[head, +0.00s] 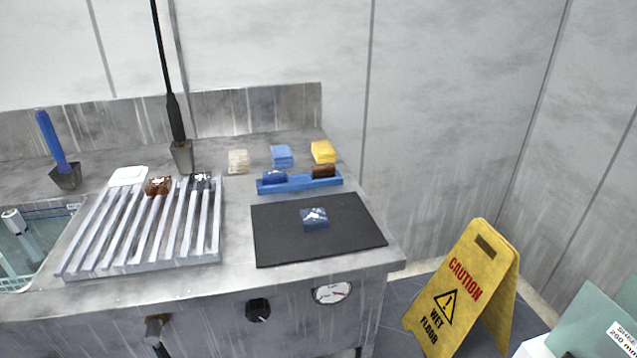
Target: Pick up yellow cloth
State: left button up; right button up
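A folded yellow cloth (323,152) lies on the steel counter (225,278) near its back right edge. A folded blue cloth (282,156) is just left of it, and a pale cream cloth or block (238,161) is further left. The yellow cloth stands apart from the blue one and nothing covers it. Neither of my grippers shows in the head view.
In front of the cloths is a blue tray (298,186) with a blue and a brown item. A black mat (275,240) bears a dark blue block (314,219). A slatted rack (150,262) stands left. A yellow wet-floor sign (462,290) stands on the floor at right.

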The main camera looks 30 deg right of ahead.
aim_at(324, 153)
jog(key=u, duration=3.2)
jog(key=k, duration=1.1)
jog(key=z, duration=0.65)
